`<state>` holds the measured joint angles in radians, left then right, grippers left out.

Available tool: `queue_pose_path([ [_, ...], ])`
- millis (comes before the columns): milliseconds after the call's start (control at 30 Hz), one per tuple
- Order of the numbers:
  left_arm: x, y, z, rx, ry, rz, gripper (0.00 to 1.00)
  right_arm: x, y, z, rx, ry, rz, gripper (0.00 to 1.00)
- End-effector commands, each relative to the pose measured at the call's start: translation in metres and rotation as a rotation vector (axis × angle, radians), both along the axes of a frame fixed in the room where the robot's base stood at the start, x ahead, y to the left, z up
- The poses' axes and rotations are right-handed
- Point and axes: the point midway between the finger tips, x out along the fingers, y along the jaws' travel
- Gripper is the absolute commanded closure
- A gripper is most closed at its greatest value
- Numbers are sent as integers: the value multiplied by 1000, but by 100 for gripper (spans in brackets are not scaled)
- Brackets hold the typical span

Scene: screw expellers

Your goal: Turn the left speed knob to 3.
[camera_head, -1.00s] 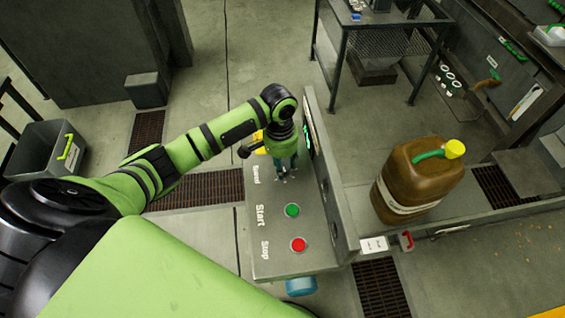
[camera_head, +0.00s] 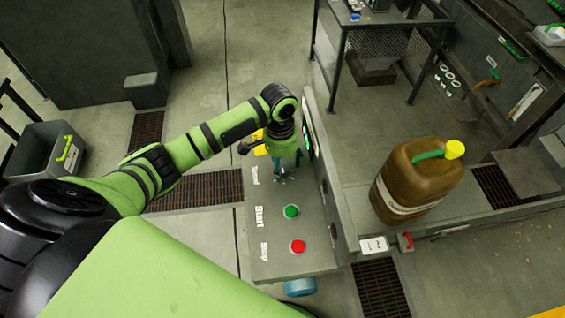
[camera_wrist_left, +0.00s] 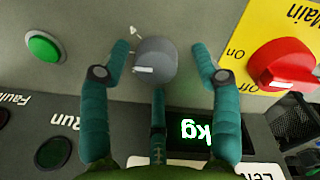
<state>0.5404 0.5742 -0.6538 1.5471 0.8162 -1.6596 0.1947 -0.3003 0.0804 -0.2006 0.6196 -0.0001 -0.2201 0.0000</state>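The grey speed knob (camera_wrist_left: 155,60) is on the control panel in the left wrist view, its white pointer mark toward the left of that picture. In the head view, my left gripper (camera_head: 285,172) points down at the panel near the "Speed" label, and hides the knob. My right gripper is not in view.
The panel (camera_head: 290,262) also carries a green start button (camera_head: 291,211) and a red stop button (camera_head: 297,246). In the wrist view, a red main switch (camera_wrist_left: 283,65) sits right of the fingers and a green button (camera_wrist_left: 44,46) left. A brown jug (camera_head: 415,180) stands to the right.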

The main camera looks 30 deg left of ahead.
Motion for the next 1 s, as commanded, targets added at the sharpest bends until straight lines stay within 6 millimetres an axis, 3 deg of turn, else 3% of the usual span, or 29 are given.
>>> queue_pose_path([
  [267, -1, 0, 6, 0, 3, -1, 37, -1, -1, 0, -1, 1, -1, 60],
  [700, 3, 5, 91, 1, 0, -1, 37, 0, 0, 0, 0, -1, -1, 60],
  [1000, 3, 7, 118, 0, 3, 0, 37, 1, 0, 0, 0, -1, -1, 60],
])
